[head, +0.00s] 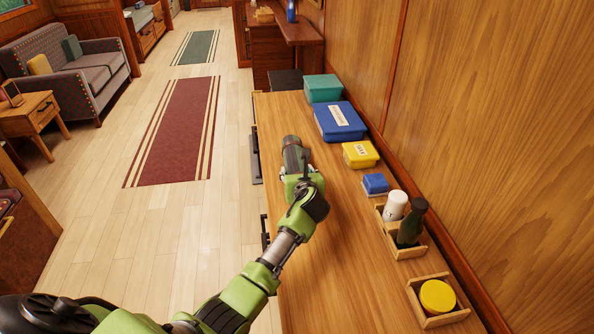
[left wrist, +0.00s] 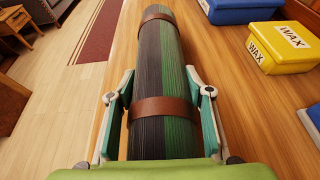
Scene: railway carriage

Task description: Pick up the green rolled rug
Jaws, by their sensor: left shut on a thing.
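The green rolled rug (left wrist: 160,65) is a dark grey and green ribbed roll with brown straps, lengthwise in the left wrist view. My left gripper (left wrist: 160,88) has one finger on each side of it, near the nearer strap, and is shut on it. In the head view the rug (head: 293,155) shows only partly, beyond my left gripper (head: 299,175), over the wooden counter (head: 340,240). I cannot tell whether it touches the counter. The rug's near end is hidden by my gripper. My right gripper is not in view.
Along the wall side stand a teal box (head: 322,88), a blue box (head: 339,121), a yellow wax box (head: 360,154), a small blue box (head: 375,184), a wooden caddy with bottles (head: 405,250) and a tray with a yellow-lidded jar (head: 437,297). Open floor lies left.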

